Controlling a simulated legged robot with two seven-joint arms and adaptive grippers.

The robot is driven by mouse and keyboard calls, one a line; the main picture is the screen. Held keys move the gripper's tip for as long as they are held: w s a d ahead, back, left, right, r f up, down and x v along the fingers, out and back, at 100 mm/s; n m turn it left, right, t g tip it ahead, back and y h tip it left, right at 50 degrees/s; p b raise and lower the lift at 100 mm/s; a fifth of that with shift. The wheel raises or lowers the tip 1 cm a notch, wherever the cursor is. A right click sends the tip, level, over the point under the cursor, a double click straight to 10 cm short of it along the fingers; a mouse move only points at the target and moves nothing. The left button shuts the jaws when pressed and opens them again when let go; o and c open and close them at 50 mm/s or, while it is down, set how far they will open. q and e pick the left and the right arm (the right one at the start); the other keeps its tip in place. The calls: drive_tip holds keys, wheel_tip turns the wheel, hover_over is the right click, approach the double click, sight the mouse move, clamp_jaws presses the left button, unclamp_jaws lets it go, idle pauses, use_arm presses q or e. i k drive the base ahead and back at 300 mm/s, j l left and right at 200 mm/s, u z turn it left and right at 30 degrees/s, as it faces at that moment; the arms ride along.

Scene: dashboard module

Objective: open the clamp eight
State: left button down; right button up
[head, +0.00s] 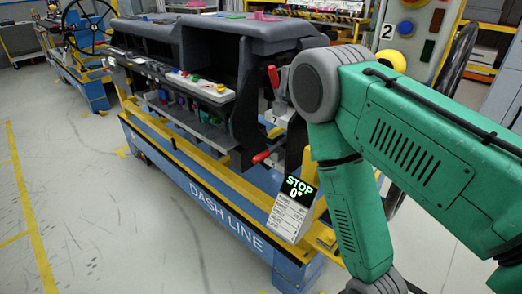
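A dark grey dashboard module (215,45) rests on a blue and yellow cart marked "DASH LINE" (225,215). At its near right end are two red clamp handles: an upper one (273,76), upright, and a lower one (262,157), slanted. My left gripper is not in view.
A control panel (412,35) with buttons stands behind my arm. Another cart with a steering wheel (88,28) is at the far left. The floor at left is clear.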

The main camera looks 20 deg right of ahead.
sight(261, 157)
drive_tip(key=i+j+z, duration=0.1)
drive_tip(key=z, duration=1)
